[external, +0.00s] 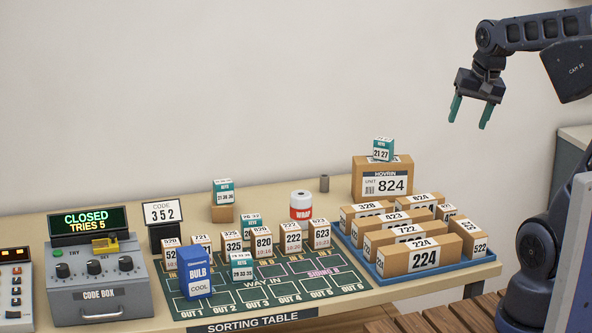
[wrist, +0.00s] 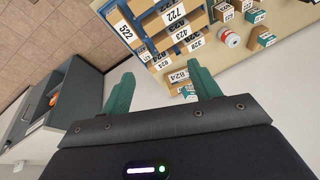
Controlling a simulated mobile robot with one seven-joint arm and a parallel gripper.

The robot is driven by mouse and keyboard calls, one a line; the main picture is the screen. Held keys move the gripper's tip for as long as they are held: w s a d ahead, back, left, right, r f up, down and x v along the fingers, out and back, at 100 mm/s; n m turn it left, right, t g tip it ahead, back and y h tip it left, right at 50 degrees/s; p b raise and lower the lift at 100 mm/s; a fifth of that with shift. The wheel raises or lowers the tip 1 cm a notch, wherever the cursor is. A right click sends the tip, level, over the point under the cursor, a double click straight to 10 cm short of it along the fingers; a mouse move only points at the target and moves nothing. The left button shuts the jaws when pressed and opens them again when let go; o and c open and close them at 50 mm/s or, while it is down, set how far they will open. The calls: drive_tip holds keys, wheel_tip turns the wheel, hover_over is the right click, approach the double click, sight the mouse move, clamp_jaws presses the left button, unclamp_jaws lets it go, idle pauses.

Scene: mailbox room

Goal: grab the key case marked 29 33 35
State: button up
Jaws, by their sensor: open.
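Other key cases are one marked 21 27 (external: 383,149) on top of the 824 carton, one (external: 223,191) on a small brown block, and one (external: 251,228) partly hidden behind the 325 and 820 boxes. My gripper (external: 470,114) is open and empty, high at the upper right, well above the table and far from the mat. Its teal fingers (wrist: 161,76) are spread in the wrist view.
A blue tray (external: 398,281) of cartons and the HOVRIN 824 carton (external: 366,186) lie between my gripper and the mat. The code box (external: 98,285) reads CLOSED.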

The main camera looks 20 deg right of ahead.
drive_tip(key=w+a+f+m+g, duration=0.2)
drive_tip(key=w+a+m, duration=0.2)
drive_tip(key=w+a, duration=0.55)
drive_tip(key=m+g+h, duration=0.1)
drive_tip(key=m+g, duration=0.1)
drive_tip(key=m, duration=1)
hover_over(241, 256)
wheel_tip(241, 256, down, 22)
drive_tip(key=shift+r, duration=0.25)
drive_tip(key=shift+s+a+f, duration=0.1)
drive_tip(key=shift+f, duration=0.1)
drive_tip(key=f, duration=1)
drive_tip(key=shift+w+f, duration=0.2)
drive_tip(key=shift+f, duration=0.1)
drive_tip(key=shift+c, duration=0.4)
drive_tip(key=c, duration=1)
